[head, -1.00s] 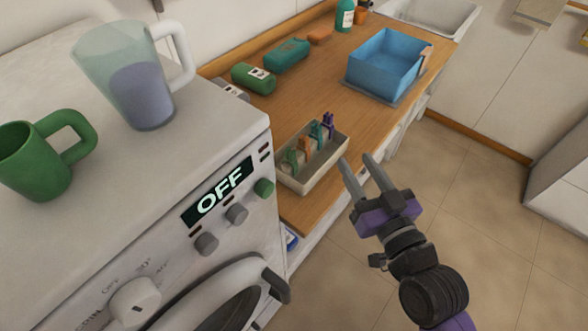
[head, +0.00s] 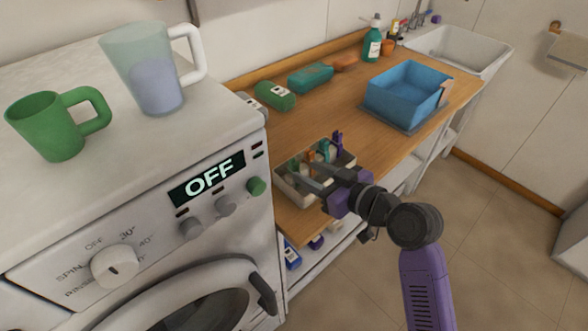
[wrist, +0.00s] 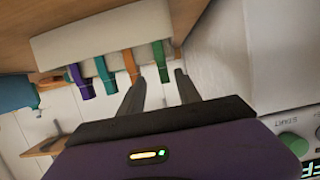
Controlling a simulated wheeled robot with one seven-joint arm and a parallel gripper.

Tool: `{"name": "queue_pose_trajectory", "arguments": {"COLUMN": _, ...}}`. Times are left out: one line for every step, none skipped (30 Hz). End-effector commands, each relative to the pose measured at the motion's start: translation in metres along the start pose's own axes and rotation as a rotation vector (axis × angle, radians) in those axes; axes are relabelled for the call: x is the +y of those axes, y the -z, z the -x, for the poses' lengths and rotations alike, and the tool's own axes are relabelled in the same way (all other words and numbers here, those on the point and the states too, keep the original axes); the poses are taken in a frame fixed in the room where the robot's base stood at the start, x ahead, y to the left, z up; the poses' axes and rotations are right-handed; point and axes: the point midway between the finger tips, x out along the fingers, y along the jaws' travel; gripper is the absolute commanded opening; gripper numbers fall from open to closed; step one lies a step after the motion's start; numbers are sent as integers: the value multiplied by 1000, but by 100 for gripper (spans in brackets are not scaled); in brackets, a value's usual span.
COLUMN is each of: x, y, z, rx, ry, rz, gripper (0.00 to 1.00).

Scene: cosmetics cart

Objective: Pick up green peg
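The green peg (wrist: 160,60) sits at the right end of a row of pegs on the rim of a pale tray (wrist: 95,35). In the wrist view, my gripper (wrist: 160,82) is open, with its fingertips on either side of the green peg's line. The peg's lower end shows in the gap between the tips, and nothing looks gripped. In the head view, my gripper (head: 308,177) is at the near side of the tray (head: 293,194) and partly hides the pegs there.
An orange peg (wrist: 130,66) is close beside the left finger, followed by a teal peg (wrist: 106,75) and a purple peg (wrist: 80,81). The washing machine (head: 225,215) stands close on the left. A blue bin (head: 403,100) is farther back on the counter.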

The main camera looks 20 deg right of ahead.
Motion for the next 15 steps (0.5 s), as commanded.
{"name": "queue_pose_trajectory", "arguments": {"x": 0, "y": 2, "z": -5, "rx": 0, "ry": 0, "rz": 0, "gripper": 40}}
{"name": "queue_pose_trajectory", "arguments": {"x": -1, "y": 2, "z": -7, "rx": 0, "ry": 0, "rz": 0, "gripper": 40}}
{"name": "queue_pose_trajectory", "arguments": {"x": -2, "y": 2, "z": -11, "rx": -1, "ry": 0, "rz": 0, "gripper": 40}}
{"name": "queue_pose_trajectory", "arguments": {"x": -3, "y": 3, "z": -15, "rx": 0, "ry": 0, "rz": 0, "gripper": 40}}
{"name": "queue_pose_trajectory", "arguments": {"x": -4, "y": 4, "z": -19, "rx": 0, "ry": 1, "rz": 0, "gripper": 40}}
{"name": "queue_pose_trajectory", "arguments": {"x": -6, "y": 4, "z": -25, "rx": -1, "ry": 1, "rz": -1, "gripper": 40}}
{"name": "queue_pose_trajectory", "arguments": {"x": -7, "y": 4, "z": -30, "rx": 0, "ry": 0, "rz": -1, "gripper": 40}}
{"name": "queue_pose_trajectory", "arguments": {"x": -8, "y": 4, "z": -34, "rx": -1, "ry": 0, "rz": -1, "gripper": 40}}
{"name": "queue_pose_trajectory", "arguments": {"x": -7, "y": 4, "z": -40, "rx": 0, "ry": -2, "rz": 0, "gripper": 40}}
{"name": "queue_pose_trajectory", "arguments": {"x": -7, "y": 3, "z": -44, "rx": 0, "ry": -1, "rz": -1, "gripper": 40}}
{"name": "queue_pose_trajectory", "arguments": {"x": -7, "y": 3, "z": -47, "rx": 0, "ry": -1, "rz": 0, "gripper": 40}}
{"name": "queue_pose_trajectory", "arguments": {"x": -7, "y": 2, "z": -50, "rx": 0, "ry": -1, "rz": -1, "gripper": 40}}
{"name": "queue_pose_trajectory", "arguments": {"x": -7, "y": 2, "z": -52, "rx": 1, "ry": -2, "rz": 0, "gripper": 40}}
{"name": "queue_pose_trajectory", "arguments": {"x": -7, "y": 2, "z": -54, "rx": 1, "ry": -2, "rz": 0, "gripper": 40}}
{"name": "queue_pose_trajectory", "arguments": {"x": -7, "y": 2, "z": -55, "rx": 1, "ry": -2, "rz": 0, "gripper": 40}}
